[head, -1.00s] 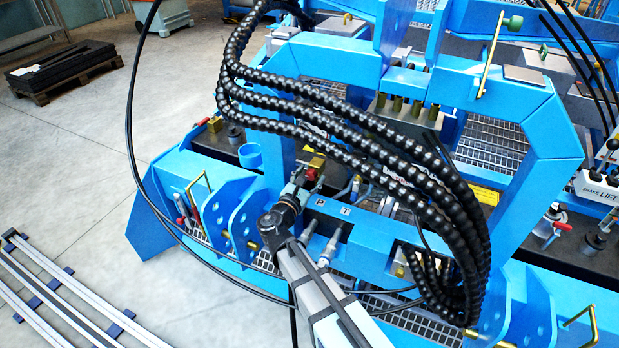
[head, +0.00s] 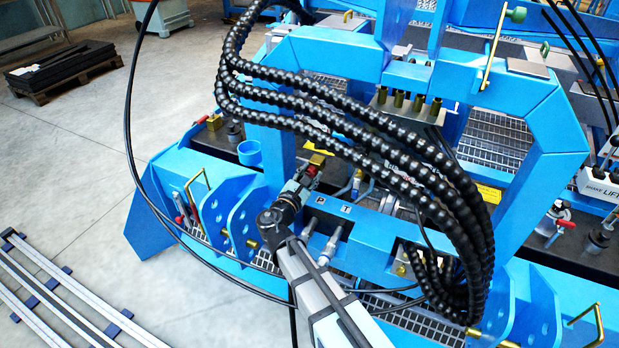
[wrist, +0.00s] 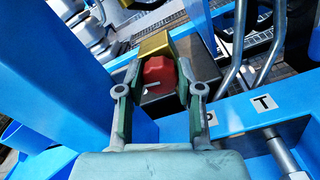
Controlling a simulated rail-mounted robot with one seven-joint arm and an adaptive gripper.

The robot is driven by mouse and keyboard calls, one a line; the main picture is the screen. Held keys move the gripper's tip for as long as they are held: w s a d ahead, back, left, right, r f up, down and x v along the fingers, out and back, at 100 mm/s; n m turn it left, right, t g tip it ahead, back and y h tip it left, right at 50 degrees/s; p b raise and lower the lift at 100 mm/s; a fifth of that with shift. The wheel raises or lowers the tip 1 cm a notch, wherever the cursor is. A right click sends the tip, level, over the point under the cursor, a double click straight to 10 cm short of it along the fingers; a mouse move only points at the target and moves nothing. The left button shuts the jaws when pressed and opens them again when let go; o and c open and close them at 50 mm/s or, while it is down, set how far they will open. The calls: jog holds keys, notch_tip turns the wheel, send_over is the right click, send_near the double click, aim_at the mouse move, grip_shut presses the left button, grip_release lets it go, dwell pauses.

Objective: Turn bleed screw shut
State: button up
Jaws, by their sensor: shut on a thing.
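The bleed screw shows as a red knob (wrist: 158,73) between my fingers in the wrist view, in front of a brass block (wrist: 154,44). My gripper (wrist: 160,82) is shut on the red knob, with one finger on each side of it. In the head view my gripper (head: 305,172) reaches in beside the blue frame, just below the brass block (head: 317,159). The knob is mostly hidden by the gripper there. How far the screw is turned cannot be told.
Thick black ribbed hoses (head: 345,137) arch close above and right of my gripper. A blue upright (wrist: 72,75) stands close on the left in the wrist view. A blue beam marked P and T (head: 347,222) lies right of the gripper, with hose fittings (head: 331,245).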

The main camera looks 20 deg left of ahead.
jog(key=m+b, duration=0.4)
jog(key=shift+f, duration=0.25)
jog(key=m+b, duration=1)
jog(key=shift+w, duration=0.1)
jog(key=shift+r+m+b, duration=0.15)
jog(key=shift+m+b, duration=0.75)
jog(key=shift+b, duration=0.05)
jog(key=shift+r, duration=0.1)
jog(key=o, duration=1.2)
jog(key=shift+c, duration=0.2)
